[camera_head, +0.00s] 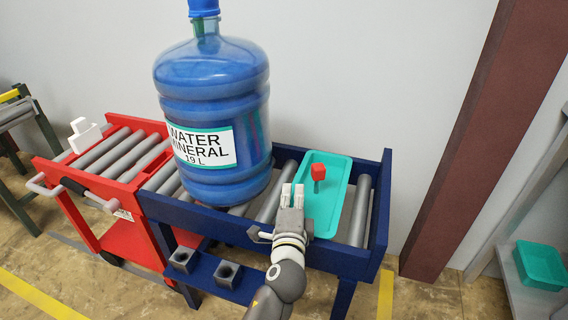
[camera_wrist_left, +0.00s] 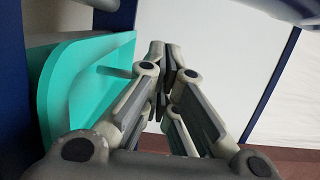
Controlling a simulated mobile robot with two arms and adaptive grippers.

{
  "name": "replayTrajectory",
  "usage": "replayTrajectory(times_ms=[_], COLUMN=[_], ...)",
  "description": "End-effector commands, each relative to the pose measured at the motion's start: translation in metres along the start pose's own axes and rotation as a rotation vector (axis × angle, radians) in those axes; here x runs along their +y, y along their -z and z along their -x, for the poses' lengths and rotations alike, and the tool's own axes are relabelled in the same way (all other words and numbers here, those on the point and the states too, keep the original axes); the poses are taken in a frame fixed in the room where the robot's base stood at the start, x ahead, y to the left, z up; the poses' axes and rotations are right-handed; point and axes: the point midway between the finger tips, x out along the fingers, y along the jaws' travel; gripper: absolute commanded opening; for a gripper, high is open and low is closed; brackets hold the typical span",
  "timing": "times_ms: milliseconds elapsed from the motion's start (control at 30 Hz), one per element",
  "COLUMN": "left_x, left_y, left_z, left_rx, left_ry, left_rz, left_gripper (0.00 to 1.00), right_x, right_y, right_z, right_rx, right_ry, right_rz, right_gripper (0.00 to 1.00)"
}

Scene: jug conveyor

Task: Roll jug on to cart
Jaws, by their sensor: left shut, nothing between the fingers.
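The blue water jug (camera_head: 212,110) stands upright on the rollers at the left part of the blue conveyor (camera_head: 310,258). The red cart (camera_head: 120,245) with its own rollers adjoins the conveyor's left end. My left gripper (camera_head: 292,190) is shut and empty, over the conveyor to the right of the jug's base. A gap shows between its fingertips and the jug. Its closed fingers also show in the left wrist view (camera_wrist_left: 166,50), beside the teal tray; the jug cannot be made out there. My right gripper is out of view.
A teal tray (camera_head: 338,168) with a red-topped item (camera_head: 319,171) lies on the conveyor, close to the right of my left gripper. A white part (camera_head: 86,134) stands at the cart's far left. A brown column (camera_head: 480,140) rises at right, near a teal bin (camera_head: 540,266).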

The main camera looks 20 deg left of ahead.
Motion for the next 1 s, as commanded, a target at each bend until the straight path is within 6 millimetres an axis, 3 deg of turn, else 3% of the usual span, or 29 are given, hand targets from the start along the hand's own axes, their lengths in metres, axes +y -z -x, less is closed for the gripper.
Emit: replayTrajectory(times_ms=[167,367,633,800,1000], left_x=[0.0,-0.001,0.001,0.0,0.0], left_y=[0.0,0.0,0.0,-0.027,-0.038], left_z=[-0.018,-0.054,-0.101,-0.105,-0.108], left_rx=[0.0,0.0,-0.001,-0.001,0.0], left_ry=[0.003,0.004,0.001,0.001,0.001], left_rz=[-0.001,-0.001,-0.001,-0.002,-0.001], left_gripper=[0.0,0.0,0.0,0.0,0.0], right_x=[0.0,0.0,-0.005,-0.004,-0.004], right_y=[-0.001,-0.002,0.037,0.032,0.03], right_z=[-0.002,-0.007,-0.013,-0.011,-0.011], right_rx=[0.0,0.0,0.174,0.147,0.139], right_ry=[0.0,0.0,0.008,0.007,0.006], right_rz=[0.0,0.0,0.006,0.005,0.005], right_gripper=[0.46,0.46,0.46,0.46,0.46])
